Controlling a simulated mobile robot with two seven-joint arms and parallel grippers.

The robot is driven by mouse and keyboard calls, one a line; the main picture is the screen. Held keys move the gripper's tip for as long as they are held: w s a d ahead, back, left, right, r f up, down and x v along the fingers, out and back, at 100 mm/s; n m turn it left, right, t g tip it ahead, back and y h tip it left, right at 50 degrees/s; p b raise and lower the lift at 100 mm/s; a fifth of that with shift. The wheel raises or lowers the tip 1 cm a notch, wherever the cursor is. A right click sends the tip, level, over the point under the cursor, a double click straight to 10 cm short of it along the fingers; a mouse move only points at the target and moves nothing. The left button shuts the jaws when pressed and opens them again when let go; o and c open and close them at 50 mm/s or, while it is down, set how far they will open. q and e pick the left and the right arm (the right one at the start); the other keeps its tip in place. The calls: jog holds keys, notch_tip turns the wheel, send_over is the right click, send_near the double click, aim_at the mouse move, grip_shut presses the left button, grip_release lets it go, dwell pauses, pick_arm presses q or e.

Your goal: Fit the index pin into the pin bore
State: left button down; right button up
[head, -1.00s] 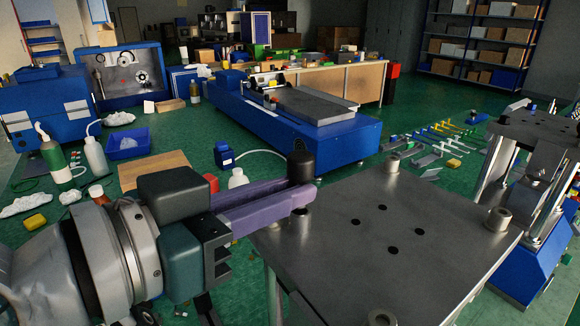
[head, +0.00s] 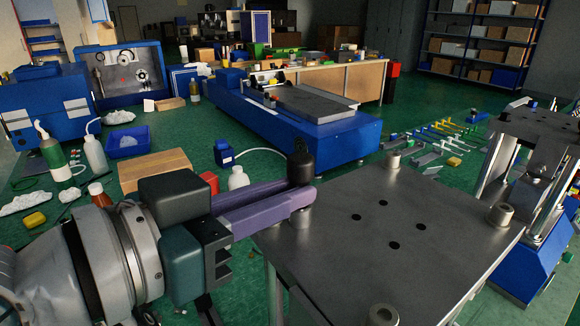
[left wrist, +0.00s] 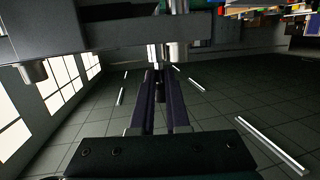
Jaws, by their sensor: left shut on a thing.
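The index pin, with a dark rounded head (head: 301,168), is upright between the fingertips of my left gripper (head: 298,194). My left gripper is shut on it. A short metal bushing (head: 301,218) shows right below the fingertips at that corner. The fingers hide the pin's lower part, so I cannot tell whether its tip has entered the bushing. In the left wrist view the purple fingers (left wrist: 159,100) reach toward a metal bushing (left wrist: 176,52) under a dark slab. My right gripper is not in view.
Other bushings stand at the plate's corners, such as the right one (head: 501,215). Several dark holes mark the plate's middle, which is otherwise clear. A press with shiny columns (head: 545,200) stands at the right. A blue machine (head: 300,120) lies beyond the plate.

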pick_arm(q)
jog(key=shift+f+b, duration=0.45)
jog(key=shift+f, duration=0.2)
jog(key=c, duration=0.9)
grip_release()
jog(key=shift+f, duration=0.1)
jog(key=shift+o, duration=0.3)
jog(key=shift+s+a, duration=0.1)
jog(key=shift+a, duration=0.05)
jog(key=b+v, duration=0.1)
jog(key=v, duration=0.8)
jog(key=shift+s+a+r, duration=0.15)
jog(key=shift+s+r, duration=0.1)
jog(key=shift+r, duration=0.05)
